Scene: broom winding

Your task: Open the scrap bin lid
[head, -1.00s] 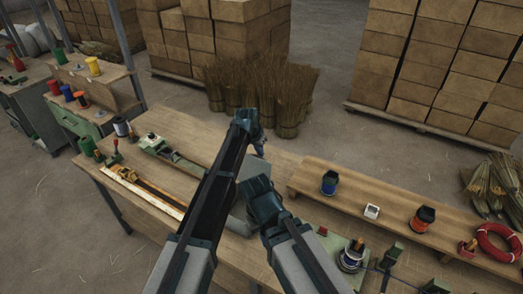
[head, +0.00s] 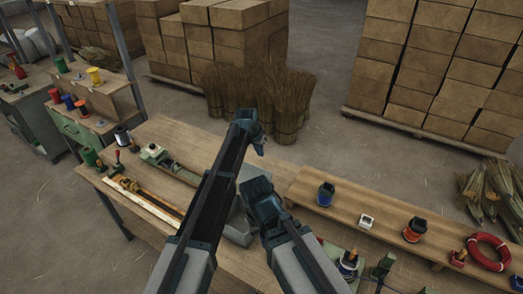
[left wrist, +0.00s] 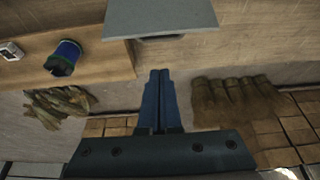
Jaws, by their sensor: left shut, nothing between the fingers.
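A grey box, which looks like the scrap bin (head: 238,228), stands on the workbench, mostly hidden behind my arms in the head view. In the left wrist view a flat grey panel (left wrist: 160,17), apparently its lid, crosses the top edge with a dark strip under it. I cannot tell how far the lid is raised. My left gripper (head: 261,151) points down past the bin's far side; its fingers are together and empty in the left wrist view (left wrist: 160,75), apart from the panel in the picture. My right arm bends at the bin's near right; its fingers are hidden.
A raised wooden shelf (head: 345,213) on the right carries a blue spool (head: 326,195), a small white item, an orange spool (head: 413,230) and a red coil (head: 489,252). A wooden jig (head: 145,197) lies at left. Broom bundles (head: 287,115) stand on the floor beyond.

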